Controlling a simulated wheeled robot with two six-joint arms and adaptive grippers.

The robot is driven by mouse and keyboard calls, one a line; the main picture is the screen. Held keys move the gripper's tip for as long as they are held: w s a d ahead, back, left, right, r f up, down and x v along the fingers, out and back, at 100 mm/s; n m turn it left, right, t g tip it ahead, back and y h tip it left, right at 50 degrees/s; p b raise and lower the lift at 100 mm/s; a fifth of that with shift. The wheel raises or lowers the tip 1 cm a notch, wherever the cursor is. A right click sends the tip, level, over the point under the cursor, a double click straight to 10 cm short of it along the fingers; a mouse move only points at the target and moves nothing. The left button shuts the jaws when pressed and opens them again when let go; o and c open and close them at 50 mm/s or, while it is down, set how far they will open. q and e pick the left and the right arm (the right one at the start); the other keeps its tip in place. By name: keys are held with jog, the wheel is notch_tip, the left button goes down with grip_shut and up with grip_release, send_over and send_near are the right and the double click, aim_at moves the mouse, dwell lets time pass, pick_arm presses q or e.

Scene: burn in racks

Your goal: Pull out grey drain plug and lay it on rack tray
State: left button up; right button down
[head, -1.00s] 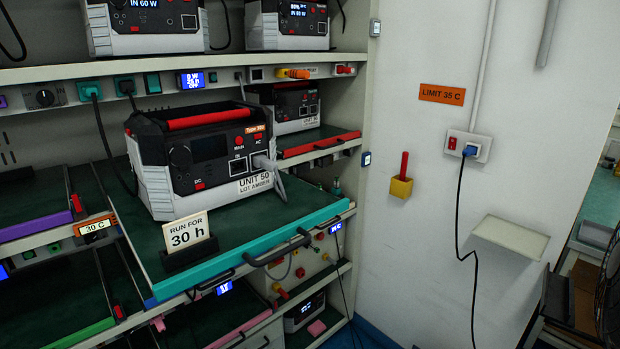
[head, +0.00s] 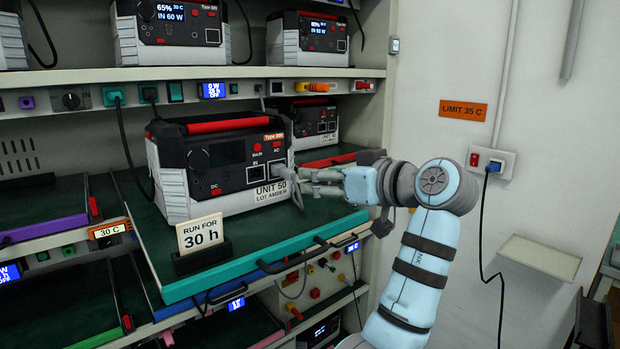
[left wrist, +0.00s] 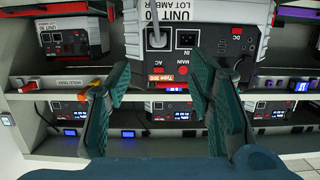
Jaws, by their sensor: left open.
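Unit 50 (head: 225,165), a white and black power station with a red handle, stands on the pulled-out rack tray (head: 262,254) with a teal front edge. The grey drain plug (left wrist: 157,37) sits in a front socket beside the socket marked IN. My left gripper, in the left wrist view (left wrist: 160,72), is open and empty. Its fingers point at the unit's front, with the plug ahead between them in that picture. Contact with the plug is not visible. My right gripper is out of view.
A "RUN FOR 30 h" card (head: 201,236) stands at the tray's front left. Green tray surface is bare right of the card. Another unit (head: 316,120) stands behind at right. A shelf (head: 230,74) runs above. A blue plug (head: 493,167) and small wall shelf (head: 540,258) are at right.

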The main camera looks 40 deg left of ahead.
aim_at(293, 174)
pick_arm(q)
jog(key=p+x, duration=0.1)
jog(key=x, duration=1.2)
jog(key=shift+w+a+f+p, duration=0.1)
jog(key=shift+w+a+p, duration=0.05)
jog(key=shift+p, duration=0.2)
jog(key=shift+c, duration=1)
grip_shut()
